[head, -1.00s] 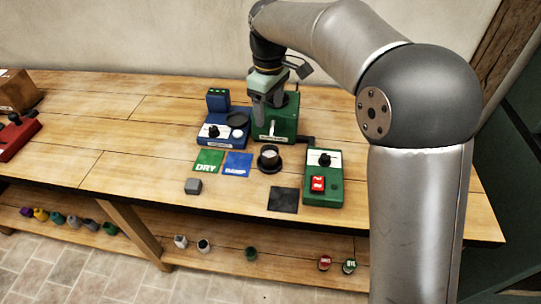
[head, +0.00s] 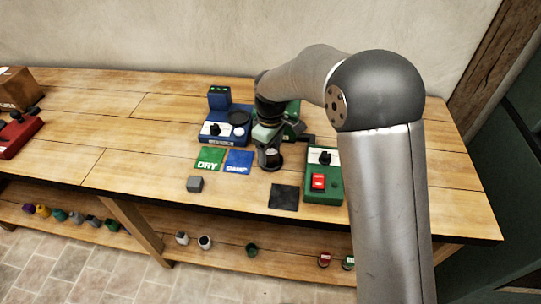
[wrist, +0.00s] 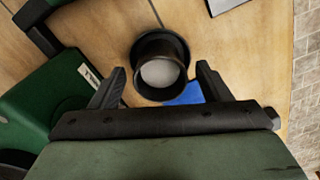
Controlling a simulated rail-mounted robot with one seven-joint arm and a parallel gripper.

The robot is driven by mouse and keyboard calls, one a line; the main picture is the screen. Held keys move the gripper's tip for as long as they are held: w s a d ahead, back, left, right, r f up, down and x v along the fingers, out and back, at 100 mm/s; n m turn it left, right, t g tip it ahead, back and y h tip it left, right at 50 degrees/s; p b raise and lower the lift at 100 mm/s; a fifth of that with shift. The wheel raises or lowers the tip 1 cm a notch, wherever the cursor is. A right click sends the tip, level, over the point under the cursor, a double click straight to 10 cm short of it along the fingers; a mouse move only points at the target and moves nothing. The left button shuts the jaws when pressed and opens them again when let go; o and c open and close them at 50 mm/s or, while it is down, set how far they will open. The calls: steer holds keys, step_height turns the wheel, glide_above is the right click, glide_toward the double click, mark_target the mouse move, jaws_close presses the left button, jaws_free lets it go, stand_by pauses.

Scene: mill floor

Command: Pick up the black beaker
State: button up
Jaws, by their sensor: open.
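The black beaker (head: 273,163) stands on the bench, mostly hidden behind my gripper in the head view. In the wrist view the beaker (wrist: 160,63) is a dark round cup with a wide rim and a pale grey round inside. My gripper (head: 269,150) points down over it. In the wrist view its two fingers (wrist: 161,72) are spread apart, one on each side of the beaker. I cannot tell whether either finger touches it.
A green machine (head: 293,109) stands just behind, and a blue device (head: 218,128) behind to the left. The green DRY card (head: 210,158), blue card (head: 239,162), grey block (head: 195,184), black pad (head: 284,198) and green switch box (head: 322,187) lie around it. Small jars stand on the lower shelf.

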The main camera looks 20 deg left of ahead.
steer(key=shift+f, duration=0.5)
steer(key=c, duration=1.1)
steer(key=shift+c, duration=0.2)
